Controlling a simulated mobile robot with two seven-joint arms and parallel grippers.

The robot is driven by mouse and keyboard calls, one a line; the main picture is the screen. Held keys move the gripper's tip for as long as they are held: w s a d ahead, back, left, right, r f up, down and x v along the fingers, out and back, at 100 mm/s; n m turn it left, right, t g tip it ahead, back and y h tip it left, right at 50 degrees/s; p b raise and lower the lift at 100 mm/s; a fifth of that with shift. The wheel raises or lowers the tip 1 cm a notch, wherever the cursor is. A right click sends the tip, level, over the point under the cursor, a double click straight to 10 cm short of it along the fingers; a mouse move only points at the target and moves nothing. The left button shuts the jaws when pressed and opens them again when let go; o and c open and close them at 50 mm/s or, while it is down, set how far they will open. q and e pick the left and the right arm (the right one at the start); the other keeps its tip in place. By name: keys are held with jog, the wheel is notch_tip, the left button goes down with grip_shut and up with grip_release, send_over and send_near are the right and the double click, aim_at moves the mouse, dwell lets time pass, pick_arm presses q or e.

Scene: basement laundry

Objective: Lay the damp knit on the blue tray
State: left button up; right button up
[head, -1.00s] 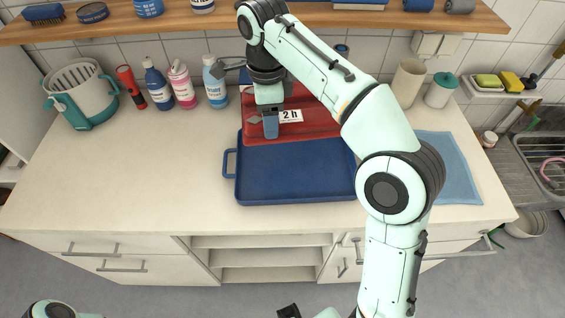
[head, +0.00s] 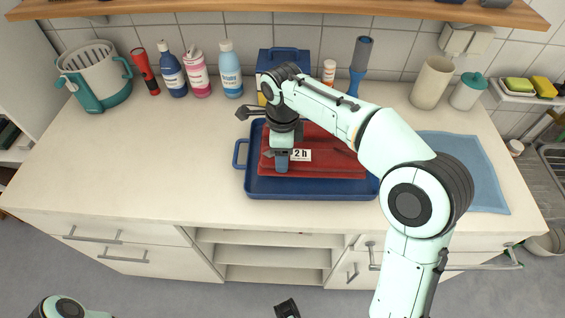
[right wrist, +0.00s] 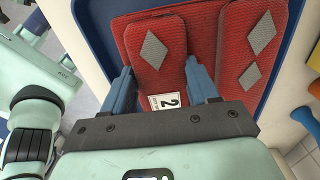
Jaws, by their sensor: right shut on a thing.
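The damp knit is a folded red textured piece (head: 335,165) with grey diamonds and a white "2 h" label. It lies over the inside of the blue tray (head: 310,190), whose rim shows around it. In the head view my right gripper (head: 282,163) points down at the knit's left part. In the right wrist view the knit (right wrist: 235,45) shows large, with the tray's blue wall (right wrist: 95,30) beside it. My right gripper (right wrist: 160,68) has a finger on each side of a red fold and is shut on it.
Bottles (head: 230,70), a white-teal basket (head: 95,75) and a blue box (head: 283,60) stand along the back wall. A light blue cloth (head: 465,170) lies right of the tray. The counter left of the tray is clear. A shelf (head: 200,6) overhangs the back.

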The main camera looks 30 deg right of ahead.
jog(key=shift+f+b, duration=0.3)
jog(key=shift+f, duration=1.65)
jog(key=shift+f, duration=0.15)
jog(key=o, duration=1.5)
notch_tip(320, 180, up, 12)
jog(key=p, duration=0.2)
jog(key=shift+r+p, duration=0.2)
jog(key=shift+p, duration=0.2)
